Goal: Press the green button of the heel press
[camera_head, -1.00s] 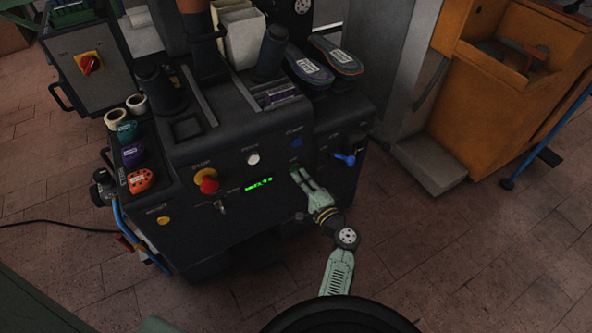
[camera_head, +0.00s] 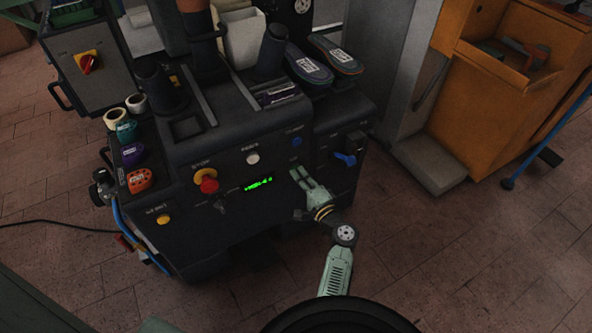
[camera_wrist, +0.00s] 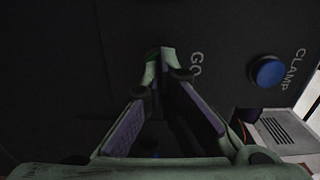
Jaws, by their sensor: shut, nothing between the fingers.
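The heel press (camera_head: 250,225) is a dark machine with a front control panel. My gripper (camera_head: 293,171) is shut and empty, with its fingertips at the right part of this panel, below the blue button. In the wrist view the fingertips (camera_wrist: 159,60) meet beside the white "GO" label (camera_wrist: 195,63). A bit of green at the tips (camera_wrist: 152,55) looks like the green button, mostly hidden by the fingers. The tips are at or very close to it; I cannot tell whether it is pushed in. In the head view the button is hidden behind the fingertips.
A blue button (camera_wrist: 268,71) labelled "CLAMP" sits right of the fingers. The panel also carries a red stop button (camera_head: 208,183), a white button (camera_head: 252,158), a lit green display (camera_head: 259,184) and a blue lever (camera_head: 345,158). Insoles (camera_head: 310,66) lie on top.

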